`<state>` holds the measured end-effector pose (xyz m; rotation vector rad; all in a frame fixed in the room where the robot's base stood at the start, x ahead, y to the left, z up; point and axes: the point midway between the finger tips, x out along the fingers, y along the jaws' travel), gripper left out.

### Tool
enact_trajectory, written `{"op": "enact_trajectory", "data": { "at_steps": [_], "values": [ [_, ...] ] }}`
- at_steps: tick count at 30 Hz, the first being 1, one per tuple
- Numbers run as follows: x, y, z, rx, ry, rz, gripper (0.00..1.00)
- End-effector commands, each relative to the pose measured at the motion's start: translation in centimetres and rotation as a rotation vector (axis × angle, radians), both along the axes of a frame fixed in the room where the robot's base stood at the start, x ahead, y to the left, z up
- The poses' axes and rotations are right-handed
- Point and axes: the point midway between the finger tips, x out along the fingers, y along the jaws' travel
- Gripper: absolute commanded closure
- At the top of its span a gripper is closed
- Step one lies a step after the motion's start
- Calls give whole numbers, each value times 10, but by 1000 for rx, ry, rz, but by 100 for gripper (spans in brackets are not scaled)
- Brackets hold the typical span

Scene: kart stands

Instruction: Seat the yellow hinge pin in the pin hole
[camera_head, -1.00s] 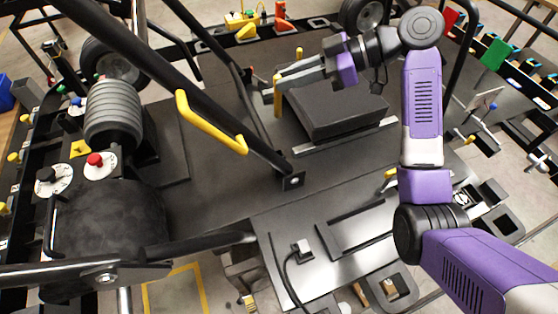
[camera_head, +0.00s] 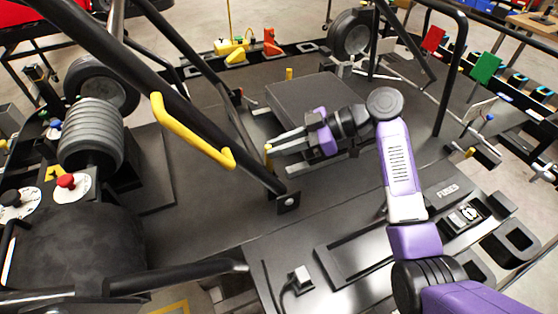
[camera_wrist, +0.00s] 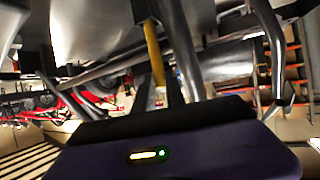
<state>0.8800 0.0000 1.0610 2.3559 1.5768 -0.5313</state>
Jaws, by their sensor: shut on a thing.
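My gripper (camera_head: 270,146) is shut on the yellow hinge pin. In the head view only a small yellow part of the pin (camera_head: 267,149) shows at the fingertips, left of the dark box's front edge. In the wrist view the pin (camera_wrist: 155,55) is a long, slightly tilted yellow rod at the fingers. I cannot make out the pin hole in either view. I cannot tell how far the pin's lower end is from the deck.
A dark flat box (camera_head: 310,100) stands on the deck beside my gripper. A black sloping bar with a yellow handle (camera_head: 190,132) is close on the left. Another upright yellow peg (camera_head: 289,74) stands behind the box. The dark deck (camera_head: 215,190) is clear in front.

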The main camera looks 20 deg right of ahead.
Motion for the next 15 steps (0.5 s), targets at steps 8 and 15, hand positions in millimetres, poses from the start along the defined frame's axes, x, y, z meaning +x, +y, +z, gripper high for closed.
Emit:
{"op": "enact_trajectory", "data": {
  "at_steps": [8,15],
  "values": [
    [0,0,-38,0,0,0,100],
    [0,1,-37,0,0,1,77]
  ]
}}
